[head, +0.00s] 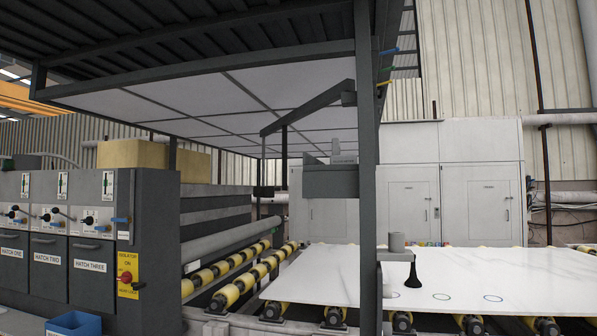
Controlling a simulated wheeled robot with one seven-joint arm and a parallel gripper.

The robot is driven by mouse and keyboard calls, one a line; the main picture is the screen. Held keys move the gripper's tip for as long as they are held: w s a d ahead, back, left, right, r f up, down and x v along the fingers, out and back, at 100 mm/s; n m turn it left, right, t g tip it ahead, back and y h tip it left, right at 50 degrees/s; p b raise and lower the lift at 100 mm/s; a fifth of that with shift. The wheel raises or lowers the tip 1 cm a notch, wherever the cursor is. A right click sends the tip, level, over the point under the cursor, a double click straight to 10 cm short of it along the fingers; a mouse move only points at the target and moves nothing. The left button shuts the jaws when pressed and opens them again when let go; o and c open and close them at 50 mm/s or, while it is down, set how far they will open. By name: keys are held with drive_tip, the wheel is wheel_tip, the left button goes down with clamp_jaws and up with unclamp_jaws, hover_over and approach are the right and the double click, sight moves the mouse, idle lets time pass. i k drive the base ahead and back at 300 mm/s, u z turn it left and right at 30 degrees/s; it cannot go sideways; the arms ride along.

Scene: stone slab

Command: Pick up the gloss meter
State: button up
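I cannot tell for certain which thing is the gloss meter. A small light grey device (344,158) stands on top of a grey box-like shelf (331,182) that sits against a dark post. It is far off and too small to make out in detail. A grey cylinder (397,242) stands on a small light bracket (396,256) lower on the post, and a black flared thing (412,273) hangs from or stands beside that bracket. My gripper is not in this view.
A white stone slab (455,275) lies on yellow rollers (232,285). A dark upright post (368,200) rises in front of it. A grey control cabinet (100,240) with hatch labels fills the left, with a blue bin (75,324) below. White cabinets (411,200) stand behind.

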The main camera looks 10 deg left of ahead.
sight(336, 158)
drive_tip(key=u, duration=0.3)
drive_tip(key=i, duration=0.95)
drive_tip(key=u, duration=0.35)
